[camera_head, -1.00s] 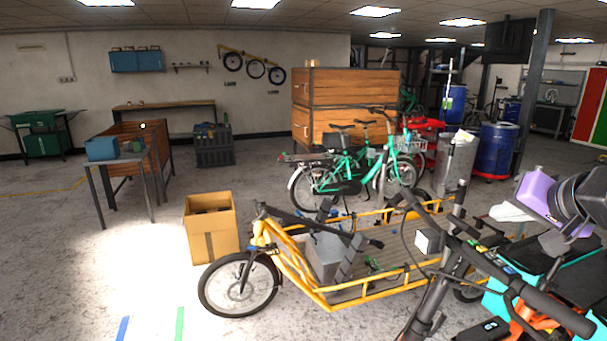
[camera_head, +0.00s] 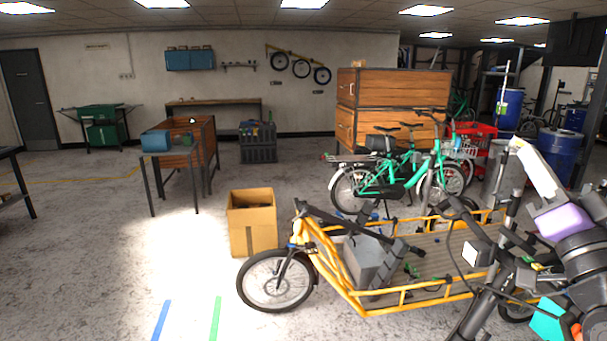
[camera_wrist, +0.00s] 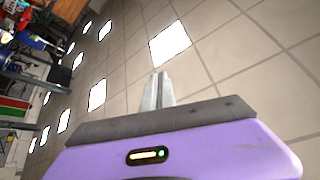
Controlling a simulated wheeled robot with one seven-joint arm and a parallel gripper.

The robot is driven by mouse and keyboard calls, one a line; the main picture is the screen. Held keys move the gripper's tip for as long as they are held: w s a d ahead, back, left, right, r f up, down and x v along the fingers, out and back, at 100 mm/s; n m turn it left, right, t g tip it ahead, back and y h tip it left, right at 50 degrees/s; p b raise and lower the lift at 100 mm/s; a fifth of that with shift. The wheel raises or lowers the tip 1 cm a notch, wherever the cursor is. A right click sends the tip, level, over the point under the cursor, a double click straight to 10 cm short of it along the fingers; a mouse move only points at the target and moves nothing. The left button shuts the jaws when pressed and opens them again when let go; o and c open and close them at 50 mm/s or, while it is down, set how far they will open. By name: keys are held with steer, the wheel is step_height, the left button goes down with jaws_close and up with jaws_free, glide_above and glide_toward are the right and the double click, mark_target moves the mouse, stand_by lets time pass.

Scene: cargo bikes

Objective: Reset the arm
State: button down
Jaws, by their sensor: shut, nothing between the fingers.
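My gripper (camera_wrist: 161,90) shows in the wrist view as a purple body with two grey fingers shut together and nothing between them. The wrist view looks up toward the ceiling tiles and bright lamps, tilted sideways. In the head view my arm is at the right edge, with the purple part raised above the cargo bike. The pale fingers (camera_head: 520,145) point up and to the left there, clear of any object.
A yellow cargo bike (camera_head: 400,301) stands close in front, with a grey box (camera_head: 365,262) on its deck. A cardboard box (camera_head: 252,230) stands left of it. Green bikes (camera_head: 385,188) are behind. Workbenches (camera_head: 180,145) stand further left. The floor at front left is open.

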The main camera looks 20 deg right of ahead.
steer(key=s+a+f+n+g, duration=0.15)
steer(key=s+a+f, duration=0.25)
steer(key=a+f, duration=0.55)
steer(key=s+a+f+g, duration=0.25)
steer(key=a+f, duration=0.45)
steer(key=f, duration=0.6)
steer(key=s+a+f+n+g+y, duration=0.1)
steer(key=s+a+f+n+y, duration=0.3)
steer(key=s+a+f, duration=0.3)
steer(key=s+a+f+n+g+y, duration=0.2)
steer(key=s+a+f+n+y, duration=0.3)
steer(key=s+f, duration=0.3)
steer(key=s+a, duration=0.1)
steer(key=s, duration=0.2)
steer(key=shift+s+a+f+y, duration=0.15)
steer(key=shift+s+a+y, duration=0.1)
steer(key=shift+a+y, duration=0.15)
